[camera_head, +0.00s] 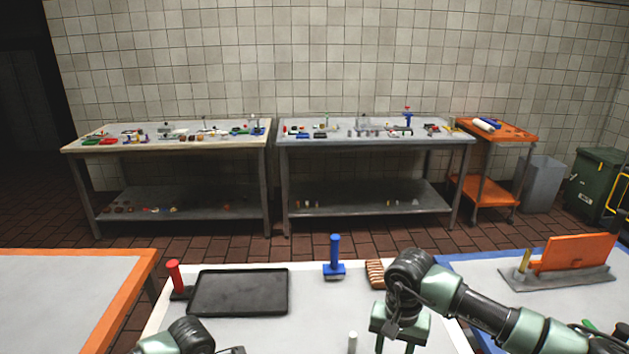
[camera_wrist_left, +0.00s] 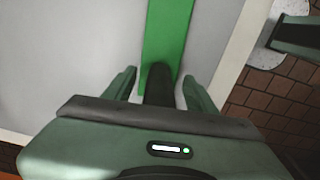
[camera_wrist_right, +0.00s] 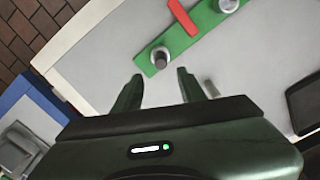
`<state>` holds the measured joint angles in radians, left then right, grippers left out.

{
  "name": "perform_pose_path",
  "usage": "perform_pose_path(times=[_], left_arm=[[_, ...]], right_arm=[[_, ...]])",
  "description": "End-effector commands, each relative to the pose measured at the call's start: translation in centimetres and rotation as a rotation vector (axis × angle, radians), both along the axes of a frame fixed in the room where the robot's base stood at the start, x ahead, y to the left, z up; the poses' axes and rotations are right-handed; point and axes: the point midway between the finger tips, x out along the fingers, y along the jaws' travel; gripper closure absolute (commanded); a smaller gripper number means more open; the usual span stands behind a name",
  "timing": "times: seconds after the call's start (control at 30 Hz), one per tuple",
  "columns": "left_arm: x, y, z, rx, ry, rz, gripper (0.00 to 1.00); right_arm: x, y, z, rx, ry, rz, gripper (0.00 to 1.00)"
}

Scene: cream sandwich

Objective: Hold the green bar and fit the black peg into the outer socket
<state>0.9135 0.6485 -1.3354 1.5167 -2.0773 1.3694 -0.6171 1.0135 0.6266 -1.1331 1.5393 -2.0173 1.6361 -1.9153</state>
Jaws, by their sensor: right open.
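The green bar shows in the right wrist view (camera_wrist_right: 200,36), flat on the white table, with a red block (camera_wrist_right: 183,17) and pale round fittings on it. A short dark peg (camera_wrist_right: 160,61) stands in the fitting near its end; I cannot tell if this is its outer socket. The bar also shows in the left wrist view (camera_wrist_left: 168,30). There my left gripper (camera_wrist_left: 160,74) is open, with fingers on either side of a dark post (camera_wrist_left: 158,85) and close to the bar's edges. My right gripper (camera_wrist_right: 160,73) is open and empty above the table; it shows in the head view (camera_head: 398,342).
A pale upright cylinder (camera_head: 352,342) stands beside my right gripper. Farther back are a black tray (camera_head: 238,291), a red-handled piece (camera_head: 174,279), a blue-handled tool (camera_head: 334,258) and a brown brush-like block (camera_head: 375,274). Side tables flank the white table. Table surface between them is clear.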

Motion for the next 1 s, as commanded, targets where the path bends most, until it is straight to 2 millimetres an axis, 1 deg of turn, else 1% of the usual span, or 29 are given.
perform_pose_path(times=[0.13, 0.23, 1.0], left_arm=[[0.1, 0.1, 0.3, 0.001, -0.001, 0.001, 0.43], [0.1, 0.1, 1.0, 0.0, -0.002, 0.001, 0.43], [0.1, 0.1, 8.6, 0.0, -0.002, 0.001, 0.43]], right_arm=[[0.0, 0.0, 0.2, 0.0, 0.0, 0.0, 0.59], [0.0, 0.0, 0.6, 0.0, 0.0, 0.0, 0.59], [0.0, 0.0, 4.8, 0.0, 0.0, 0.0, 0.59]])
